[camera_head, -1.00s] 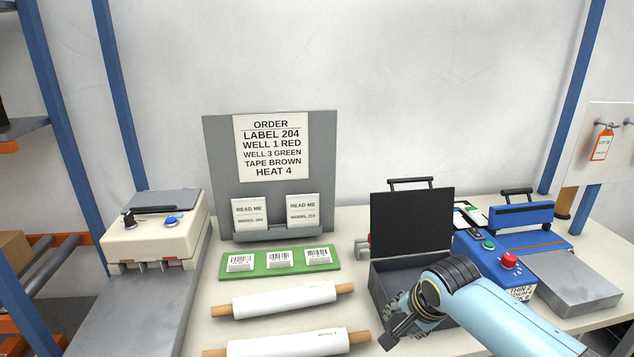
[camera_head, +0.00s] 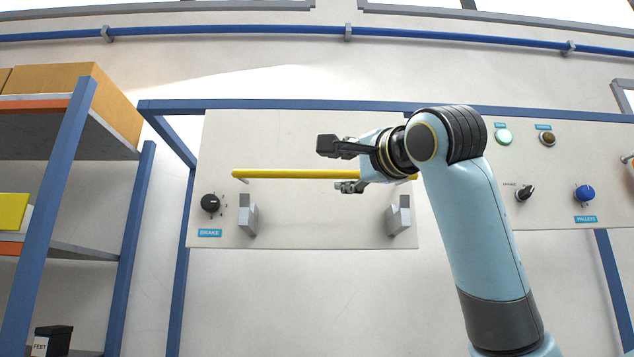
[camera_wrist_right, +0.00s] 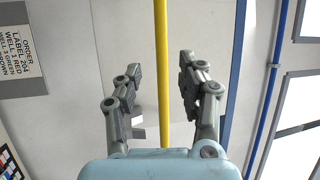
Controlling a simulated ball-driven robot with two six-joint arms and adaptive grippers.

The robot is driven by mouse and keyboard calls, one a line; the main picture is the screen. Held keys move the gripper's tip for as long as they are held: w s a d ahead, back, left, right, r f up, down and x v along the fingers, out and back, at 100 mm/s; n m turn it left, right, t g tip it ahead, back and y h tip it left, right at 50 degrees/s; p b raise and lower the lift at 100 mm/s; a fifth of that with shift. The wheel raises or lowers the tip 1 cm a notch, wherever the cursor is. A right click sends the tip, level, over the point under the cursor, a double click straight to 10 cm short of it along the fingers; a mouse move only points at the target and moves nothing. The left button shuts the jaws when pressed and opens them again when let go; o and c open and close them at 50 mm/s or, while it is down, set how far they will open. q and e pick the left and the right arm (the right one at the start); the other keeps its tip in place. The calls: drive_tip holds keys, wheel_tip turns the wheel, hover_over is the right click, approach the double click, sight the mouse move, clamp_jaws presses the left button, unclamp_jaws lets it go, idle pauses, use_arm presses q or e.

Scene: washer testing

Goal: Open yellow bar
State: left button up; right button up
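The yellow bar (camera_head: 290,174) runs horizontally across a pale panel in the head view. In the right wrist view the yellow bar (camera_wrist_right: 161,60) runs lengthwise between the two fingers. My right gripper (camera_head: 335,167) comes from the right and its fingers are spread, one above and one below the bar's level. The right gripper (camera_wrist_right: 160,72) is open and not closed on the bar. The bar's right part is partly hidden behind the gripper. My left gripper is not in view.
Below the bar, grey brackets (camera_head: 248,219) and (camera_head: 399,219) stick out from the panel (camera_head: 320,225). A black BRAKE knob (camera_head: 210,203) sits at left. Shelves (camera_head: 65,110) stand left.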

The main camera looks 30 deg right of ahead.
sight(324, 175)
drive_tip(key=x, duration=0.1)
drive_tip(key=p+x, duration=0.1)
drive_tip(key=x, duration=0.1)
drive_tip(key=shift+w+a+r+p, duration=0.15)
drive_tip(key=shift+a+r+p, duration=0.15)
drive_tip(key=shift+r, duration=0.05)
drive_tip(key=p+x, duration=0.1)
drive_tip(key=x, duration=0.3)
drive_tip(key=shift+w+d+f+p, duration=0.15)
drive_tip(key=shift+p, duration=0.2)
drive_tip(key=shift+w+d, duration=0.1)
drive_tip(key=shift+w, duration=0.45)
clamp_jaws()
